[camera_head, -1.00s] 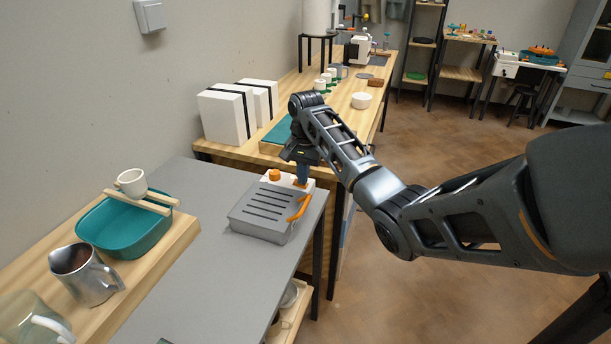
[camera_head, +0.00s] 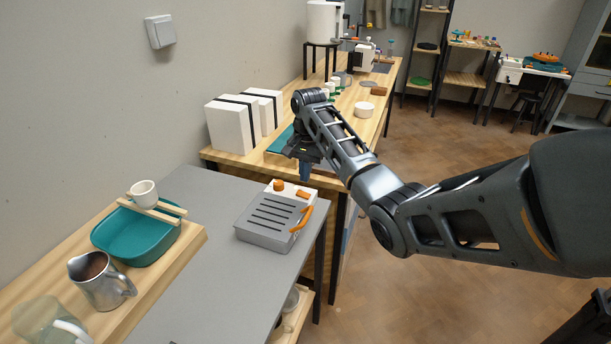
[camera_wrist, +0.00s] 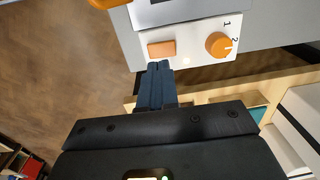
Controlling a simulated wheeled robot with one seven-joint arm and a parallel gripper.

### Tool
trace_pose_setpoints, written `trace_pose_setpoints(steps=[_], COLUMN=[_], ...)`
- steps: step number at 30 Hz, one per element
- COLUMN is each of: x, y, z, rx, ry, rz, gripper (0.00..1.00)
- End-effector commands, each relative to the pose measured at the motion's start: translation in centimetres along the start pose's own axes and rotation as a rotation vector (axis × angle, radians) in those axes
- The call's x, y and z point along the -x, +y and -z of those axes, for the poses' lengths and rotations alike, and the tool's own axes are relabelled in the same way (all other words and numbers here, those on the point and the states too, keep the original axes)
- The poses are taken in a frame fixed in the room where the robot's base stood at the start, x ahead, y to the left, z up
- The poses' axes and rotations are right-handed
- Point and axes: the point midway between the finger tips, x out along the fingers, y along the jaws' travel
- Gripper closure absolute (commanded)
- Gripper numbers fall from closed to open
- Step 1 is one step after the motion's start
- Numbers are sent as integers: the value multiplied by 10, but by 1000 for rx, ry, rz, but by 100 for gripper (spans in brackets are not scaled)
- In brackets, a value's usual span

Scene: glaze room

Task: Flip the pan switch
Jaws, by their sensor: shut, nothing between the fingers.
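The pan is a grey slotted appliance (camera_head: 262,228) with an orange side handle (camera_head: 302,218) and a white control panel. The panel carries a round orange knob (camera_head: 279,185) and a flat orange switch (camera_head: 303,195). In the wrist view, the switch (camera_wrist: 161,49) lies left of the knob (camera_wrist: 219,44), which is by the marks 1 and 2. A small pale spot sits between them. My gripper (camera_head: 305,178) is shut and empty, just behind and above the panel. In the wrist view, my gripper's fingertips (camera_wrist: 158,66) appear just short of the switch, seemingly apart from it. Which way the switch is tipped is unclear.
The pan stands on a grey table (camera_head: 195,260) near its right edge. A wooden board at left holds a teal basin (camera_head: 125,240), a white cup (camera_head: 144,194) and a metal pitcher (camera_head: 100,282). White boxes (camera_head: 228,128) stand behind on a wooden bench.

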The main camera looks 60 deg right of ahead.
Motion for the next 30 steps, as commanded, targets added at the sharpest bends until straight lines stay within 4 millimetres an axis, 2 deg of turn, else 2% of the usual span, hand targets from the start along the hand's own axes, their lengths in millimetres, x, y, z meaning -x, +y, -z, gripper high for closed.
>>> trace_pose_setpoints(steps=[11, 21, 30], x=[69, 88, 92], y=[6, 7, 9], z=[0, 3, 0], rx=[1, 0, 0], ry=[5, 10, 4], rz=[4, 9, 3], gripper=[100, 100, 100])
